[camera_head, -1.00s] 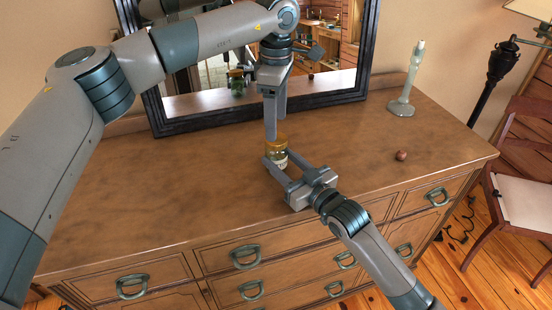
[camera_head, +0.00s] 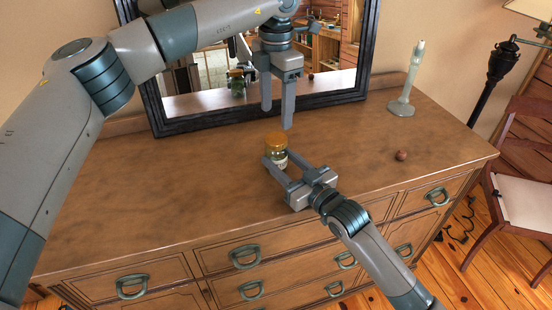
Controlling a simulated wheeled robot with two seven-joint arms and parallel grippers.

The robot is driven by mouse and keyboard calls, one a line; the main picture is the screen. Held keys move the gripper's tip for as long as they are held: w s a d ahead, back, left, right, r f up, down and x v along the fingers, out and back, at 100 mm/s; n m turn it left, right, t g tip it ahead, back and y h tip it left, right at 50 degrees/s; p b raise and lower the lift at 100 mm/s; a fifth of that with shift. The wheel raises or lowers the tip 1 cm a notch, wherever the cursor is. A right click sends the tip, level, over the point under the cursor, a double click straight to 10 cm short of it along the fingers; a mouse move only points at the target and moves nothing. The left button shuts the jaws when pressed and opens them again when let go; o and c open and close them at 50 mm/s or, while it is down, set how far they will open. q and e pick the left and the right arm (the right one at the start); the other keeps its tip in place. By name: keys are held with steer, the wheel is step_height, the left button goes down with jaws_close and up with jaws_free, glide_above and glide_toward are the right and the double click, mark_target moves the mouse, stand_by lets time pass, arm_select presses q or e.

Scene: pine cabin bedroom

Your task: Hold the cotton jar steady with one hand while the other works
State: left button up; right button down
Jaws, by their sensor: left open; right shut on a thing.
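A framed mirror (camera_head: 158,122) stands at the back of the dresser (camera_head: 150,190) and reflects the jar. A pale candlestick-like object (camera_head: 401,107) stands at the back right, and a small brown round thing (camera_head: 401,155) lies at the right. The left dresser top is clear.

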mark_target(276, 139)
arm_select(q)
steer(key=shift+r+n, duration=0.25)
steer(key=shift+n, duration=0.65)
steer(key=shift+f, duration=4)
steer(key=shift+c, duration=0.3)
steer(key=c, duration=1)
steer(key=shift+c, duration=0.2)
steer(key=o, duration=1.2)
steer(key=shift+o, duration=0.2)
